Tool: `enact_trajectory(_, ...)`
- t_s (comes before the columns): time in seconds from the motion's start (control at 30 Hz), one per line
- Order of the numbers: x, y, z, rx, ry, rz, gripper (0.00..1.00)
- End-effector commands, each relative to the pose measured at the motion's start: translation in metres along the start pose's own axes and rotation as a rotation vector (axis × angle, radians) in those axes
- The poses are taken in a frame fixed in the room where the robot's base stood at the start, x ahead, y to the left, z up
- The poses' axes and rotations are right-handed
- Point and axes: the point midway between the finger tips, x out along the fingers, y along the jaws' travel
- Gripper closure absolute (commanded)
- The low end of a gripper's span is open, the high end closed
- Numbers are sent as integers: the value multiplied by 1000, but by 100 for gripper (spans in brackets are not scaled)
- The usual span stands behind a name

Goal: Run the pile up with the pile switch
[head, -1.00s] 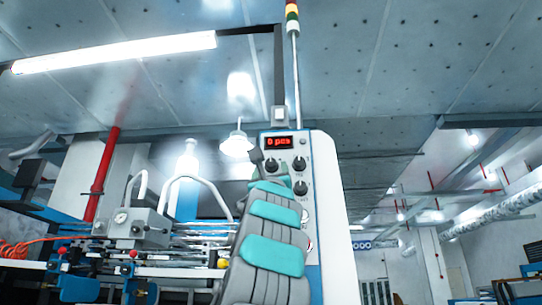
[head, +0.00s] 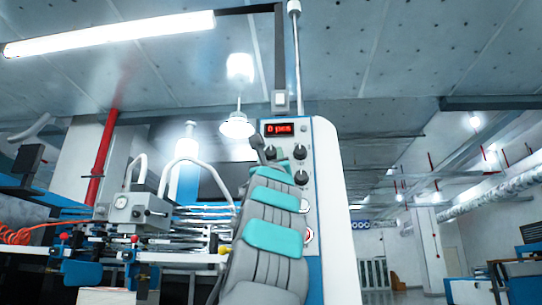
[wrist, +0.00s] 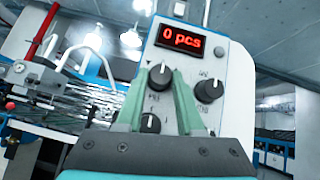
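The control panel (head: 315,215) is a white and blue upright cabinet with a red "0 pcs" display (wrist: 181,39) and several black rotary knobs. In the wrist view, one knob (wrist: 160,76) shows between my fingertips, another knob (wrist: 208,90) is to the right, and a third knob (wrist: 150,123) is lower. The labels are too small to read, so I cannot tell which is the pile switch. My gripper (wrist: 163,84) has two green fingers, apart and empty, pointing at the panel. I cannot tell if they touch the knob. In the head view my arm hides the panel's lower left.
Left of the panel stands machinery with a grey gauge box (head: 138,210), curved white tubes and rails. A round red-and-white button (head: 309,235) sits lower on the panel. A blue-topped unit (head: 520,280) stands far right. Open floor space shows behind the panel on the right.

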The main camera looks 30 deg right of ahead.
Motion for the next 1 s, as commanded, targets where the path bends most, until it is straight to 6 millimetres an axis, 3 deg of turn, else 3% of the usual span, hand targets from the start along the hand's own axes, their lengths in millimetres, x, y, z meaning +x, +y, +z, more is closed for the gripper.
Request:
enact_trajectory(0.03, 0, 0, 0, 0, 0, 0, 73)
enact_trajectory(0.3, 0, 0, 0, 0, 0, 0, 100)
enact_trajectory(1.0, 3, 4, 3, 85, 7, -87, 100)
